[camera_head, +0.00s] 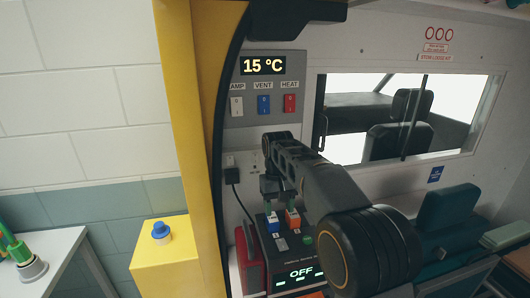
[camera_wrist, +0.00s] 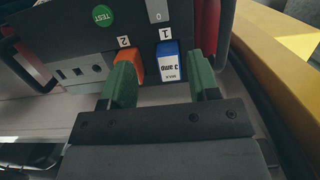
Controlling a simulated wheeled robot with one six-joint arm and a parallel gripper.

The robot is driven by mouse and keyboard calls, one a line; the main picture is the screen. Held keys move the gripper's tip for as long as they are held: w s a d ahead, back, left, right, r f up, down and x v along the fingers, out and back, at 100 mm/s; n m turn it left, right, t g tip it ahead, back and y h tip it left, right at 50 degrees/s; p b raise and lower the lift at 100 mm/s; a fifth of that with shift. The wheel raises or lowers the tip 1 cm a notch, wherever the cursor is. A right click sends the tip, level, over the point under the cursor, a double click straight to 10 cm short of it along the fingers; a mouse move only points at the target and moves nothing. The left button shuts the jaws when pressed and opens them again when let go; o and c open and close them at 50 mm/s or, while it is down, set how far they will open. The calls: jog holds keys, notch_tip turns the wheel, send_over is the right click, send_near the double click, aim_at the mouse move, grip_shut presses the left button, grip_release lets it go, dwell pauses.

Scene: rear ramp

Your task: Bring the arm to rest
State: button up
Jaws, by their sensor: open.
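My gripper (camera_head: 280,212) is at the end of my dark arm, which reaches across the middle of the head view and points down at a black device (camera_head: 291,262) with a lit "OFF" display. In the wrist view my gripper (camera_wrist: 162,78) has its two green fingers apart. An orange block (camera_wrist: 136,65) marked 2 and a blue block (camera_wrist: 169,62) marked 1 are on the device, close beyond the fingertips. The orange block is partly hidden by the left finger. I cannot tell whether a finger touches either block. Nothing is visibly held.
A grey panel (camera_head: 262,66) shows 15 °C above white, blue and red switches. A yellow pillar (camera_head: 180,90) stands left of it, beside a yellow box (camera_head: 165,265) with a blue button. A window (camera_head: 345,147) and a teal seat (camera_head: 445,213) are at right.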

jog(key=shift+t, duration=0.9)
jog(key=s, duration=0.1)
jog(key=s+d+f, duration=0.2)
jog(key=s, duration=0.1)
jog(key=shift+d+f, duration=0.1)
jog(key=shift+d, duration=0.15)
jog(key=s+d+f+m+t, duration=0.1)
jog(key=s+d, duration=0.3)
jog(key=s, duration=0.4)
jog(key=s+d+f+m+t+b, duration=0.1)
jog(key=s+d+t, duration=0.2)
jog(key=s, duration=0.6)
jog(key=shift+d+f+t, duration=0.4)
